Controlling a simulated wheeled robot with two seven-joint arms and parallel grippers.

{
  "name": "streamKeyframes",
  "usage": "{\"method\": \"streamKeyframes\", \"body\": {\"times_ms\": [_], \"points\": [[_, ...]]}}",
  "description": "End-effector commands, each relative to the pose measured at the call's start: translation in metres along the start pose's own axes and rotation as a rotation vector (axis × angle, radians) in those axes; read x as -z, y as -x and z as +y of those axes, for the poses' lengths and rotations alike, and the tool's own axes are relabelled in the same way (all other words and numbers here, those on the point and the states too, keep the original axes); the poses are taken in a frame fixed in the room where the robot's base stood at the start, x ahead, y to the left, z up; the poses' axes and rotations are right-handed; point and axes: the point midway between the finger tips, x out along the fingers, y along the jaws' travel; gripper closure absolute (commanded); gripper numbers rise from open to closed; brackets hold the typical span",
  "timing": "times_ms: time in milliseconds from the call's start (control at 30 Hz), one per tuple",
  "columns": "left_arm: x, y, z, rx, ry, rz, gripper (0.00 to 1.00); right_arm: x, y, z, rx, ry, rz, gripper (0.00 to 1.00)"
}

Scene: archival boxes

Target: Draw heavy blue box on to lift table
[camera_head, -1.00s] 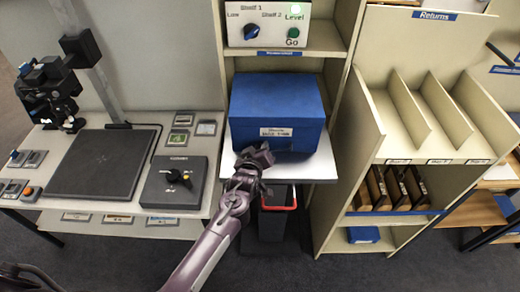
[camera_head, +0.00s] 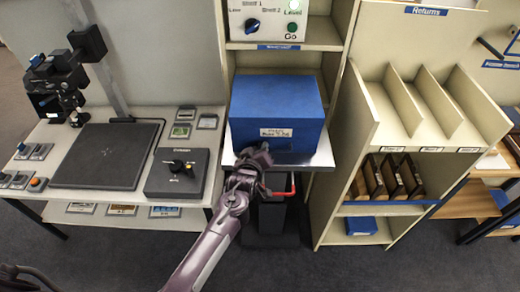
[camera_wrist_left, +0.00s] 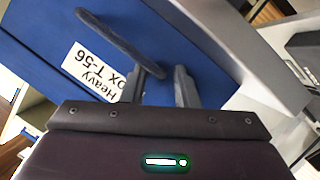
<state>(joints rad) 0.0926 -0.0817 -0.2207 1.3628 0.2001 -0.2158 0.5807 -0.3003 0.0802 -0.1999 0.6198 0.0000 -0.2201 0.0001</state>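The heavy blue box (camera_head: 278,110) stands upright, with its front part over the white lift table (camera_head: 322,157). Its rear is inside the shelf bay. A dark handle bar (camera_wrist_left: 118,38) stands out from the blue face. My left gripper (camera_head: 252,155) is at the box's lower front, left of its middle. In the wrist view its two fingers (camera_wrist_left: 163,82) stand at the bar's end and appear closed on it; the contact is partly hidden. My right gripper is out of view.
A control panel (camera_head: 265,20) above has a knob and a lit green "Level" light. A returns shelf (camera_head: 350,125) stands close on the right. A desk (camera_head: 50,150) with devices is on the left.

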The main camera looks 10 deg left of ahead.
Motion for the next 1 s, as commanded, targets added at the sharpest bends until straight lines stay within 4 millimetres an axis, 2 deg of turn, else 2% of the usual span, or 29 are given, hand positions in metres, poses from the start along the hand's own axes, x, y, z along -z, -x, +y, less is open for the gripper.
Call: {"method": "streamKeyframes", "body": {"times_ms": [33, 133, 567, 667, 1000], "points": [[-0.009, 0.001, -0.001, 0.001, -0.003, -0.019, 0.66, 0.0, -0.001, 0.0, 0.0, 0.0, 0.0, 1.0], [-0.009, 0.001, 0.0, -0.001, -0.002, -0.018, 0.55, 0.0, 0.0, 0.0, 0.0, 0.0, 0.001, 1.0], [-0.004, 0.002, 0.002, -0.004, 0.002, -0.007, 0.55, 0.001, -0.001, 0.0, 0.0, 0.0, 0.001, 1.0], [-0.004, 0.01, 0.002, -0.004, 0.003, -0.006, 0.55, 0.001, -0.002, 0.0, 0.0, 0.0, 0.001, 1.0], [-0.006, 0.06, 0.002, -0.004, 0.001, -0.01, 0.55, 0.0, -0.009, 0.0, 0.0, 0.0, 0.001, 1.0]]}}
